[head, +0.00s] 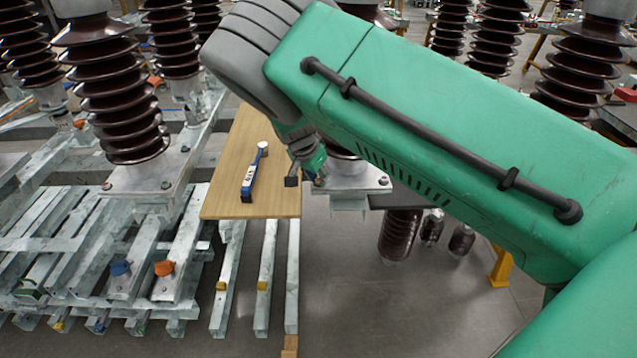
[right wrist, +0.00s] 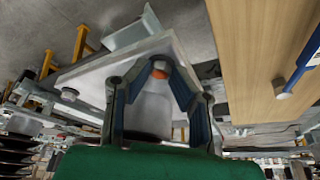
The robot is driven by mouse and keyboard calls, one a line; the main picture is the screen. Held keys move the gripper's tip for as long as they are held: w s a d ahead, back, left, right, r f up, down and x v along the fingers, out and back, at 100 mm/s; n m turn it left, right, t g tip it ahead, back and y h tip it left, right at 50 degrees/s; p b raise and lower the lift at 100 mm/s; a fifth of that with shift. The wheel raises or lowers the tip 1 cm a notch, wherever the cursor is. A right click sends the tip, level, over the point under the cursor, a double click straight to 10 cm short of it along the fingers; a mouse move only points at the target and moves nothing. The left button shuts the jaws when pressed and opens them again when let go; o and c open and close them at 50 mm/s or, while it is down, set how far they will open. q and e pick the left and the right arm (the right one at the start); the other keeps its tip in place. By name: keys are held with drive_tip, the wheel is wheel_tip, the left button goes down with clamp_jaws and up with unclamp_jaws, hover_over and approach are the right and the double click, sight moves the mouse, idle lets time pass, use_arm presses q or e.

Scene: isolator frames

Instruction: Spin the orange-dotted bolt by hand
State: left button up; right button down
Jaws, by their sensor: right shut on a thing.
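The orange-dotted bolt (right wrist: 161,74) shows in the right wrist view at the corner of a pale metal plate (right wrist: 82,88). My right gripper (right wrist: 158,66) has its blue-padded fingers on either side of the bolt and is shut on it. In the head view my right gripper (head: 317,173) is small, at the left edge of the plate (head: 352,180) under an insulator. The bolt is mostly hidden there by the gripper. Whether the bolt is turned cannot be told. My left gripper is not in view.
A wooden board (head: 225,190) lies left of the gripper, with a blue-handled tool (head: 251,175) on it. A second bolt (head: 383,181) sits on the plate's right side. Ribbed brown insulators (head: 115,95) and metal rails (head: 185,250) fill the left. My green right arm covers much of the right.

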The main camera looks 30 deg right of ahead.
drive_tip(key=m+b, duration=0.1)
drive_tip(key=m+g, duration=0.1)
drive_tip(key=m, duration=0.1)
drive_tip(key=shift+w+a+f+b, duration=0.15)
drive_tip(key=shift+w+f+b, duration=0.05)
drive_tip(key=shift+b, duration=0.2)
drive_tip(key=m+g+b, duration=0.2)
drive_tip(key=m+b, duration=0.1)
drive_tip(key=m, duration=0.2)
drive_tip(key=shift+w, duration=0.15)
drive_tip(key=m+g+b, duration=0.1)
drive_tip(key=m, duration=0.3)
drive_tip(key=shift+w+r+y+b, duration=0.1)
drive_tip(key=shift+r+y+b, duration=0.05)
drive_tip(key=shift+y+b, duration=0.25)
drive_tip(key=m, duration=0.2)
drive_tip(key=m+g+y+b, duration=0.1)
drive_tip(key=m, duration=0.1)
drive_tip(key=shift+w+d+r, duration=0.1)
drive_tip(key=shift+d+r, duration=0.05)
drive_tip(key=shift+d, duration=0.05)
drive_tip(key=shift+r, duration=0.1)
drive_tip(key=c, duration=1.8)
unclamp_jaws()
drive_tip(key=o, duration=0.4)
drive_tip(key=shift+w, duration=0.1)
